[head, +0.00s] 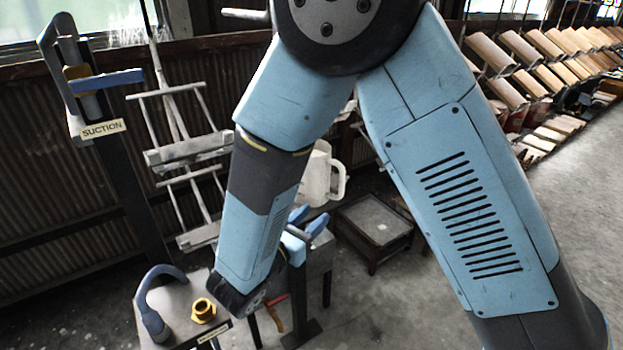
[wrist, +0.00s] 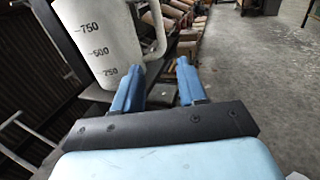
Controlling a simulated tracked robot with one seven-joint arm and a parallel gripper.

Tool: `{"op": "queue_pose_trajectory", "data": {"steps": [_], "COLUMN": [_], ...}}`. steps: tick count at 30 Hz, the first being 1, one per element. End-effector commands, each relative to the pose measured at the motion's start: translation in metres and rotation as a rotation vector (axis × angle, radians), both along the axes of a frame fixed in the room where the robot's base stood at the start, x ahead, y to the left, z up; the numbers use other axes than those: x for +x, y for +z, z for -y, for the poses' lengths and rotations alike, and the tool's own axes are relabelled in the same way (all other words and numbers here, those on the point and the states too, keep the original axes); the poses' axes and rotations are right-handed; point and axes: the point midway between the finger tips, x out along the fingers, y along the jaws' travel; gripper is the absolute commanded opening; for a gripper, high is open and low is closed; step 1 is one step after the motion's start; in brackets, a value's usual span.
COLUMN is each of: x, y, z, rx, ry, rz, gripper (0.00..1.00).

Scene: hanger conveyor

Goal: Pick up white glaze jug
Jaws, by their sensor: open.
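The white glaze jug (wrist: 108,40) has dark volume marks and a loop handle on its right side. It fills the upper left of the wrist view, partly cut off by the top edge. In the head view the jug (head: 316,176) shows behind my forearm, which hides its left part; its handle points right. My gripper (wrist: 157,75) is open, with two blue fingers and nothing between them. The left finger's tip appears close to the bottom of the handle; I cannot tell whether they touch. In the head view my gripper (head: 309,222) is just below the jug, partly hidden by my arm.
A stand labelled SUCTION (head: 101,128) is at the left, beside a metal rack (head: 190,150). A low table (head: 178,300) carries a blue curved tool (head: 155,300) and an orange fitting (head: 203,310). A small dark-framed table (head: 372,220) stands right of the gripper. Open floor lies at right.

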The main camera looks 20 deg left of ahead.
Motion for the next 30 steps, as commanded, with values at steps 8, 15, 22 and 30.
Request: {"op": "queue_pose_trajectory", "data": {"steps": [8, 15, 22, 30], "x": [0.046, 0.066, 0.077, 0.11], "y": [0.001, 0.001, 0.004, 0.009], "z": [0.019, 0.026, 0.03, 0.043], "rx": [0.0, 0.0, 0.001, 0.002], "ry": [-0.006, -0.003, -0.004, -0.004], "rz": [0.0, -0.001, -0.001, 0.0], "gripper": [0.41, 0.41, 0.41, 0.41]}}
